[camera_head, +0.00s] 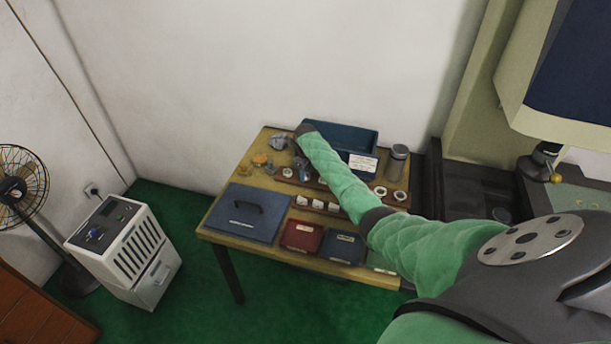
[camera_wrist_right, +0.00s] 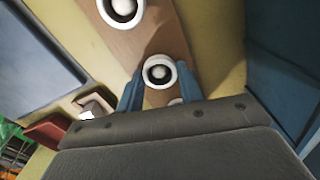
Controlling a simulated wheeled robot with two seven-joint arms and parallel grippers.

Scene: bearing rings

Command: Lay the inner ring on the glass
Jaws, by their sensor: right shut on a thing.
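My right gripper (camera_wrist_right: 159,88) points down over a narrow brown board (camera_wrist_right: 163,50) in the right wrist view. Its two blue fingers stand on either side of a white ring (camera_wrist_right: 148,68) with a dark opening and a pale round centre. The gripper is shut on this ring, which looks level with the board. I cannot tell whether it is lifted. In the head view my green right arm reaches across the table, and its dark wrist (camera_head: 305,130) is at the back. I cannot make out the glass for certain. My left gripper is not in view.
Another white ring (camera_wrist_right: 122,10) sits on the board. The wooden table (camera_head: 222,232) also bears a blue case (camera_head: 240,222), a red box (camera_head: 301,236), a blue bin (camera_head: 352,137), a grey flask (camera_head: 396,163) and several small white pieces. Little of the tabletop is free.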

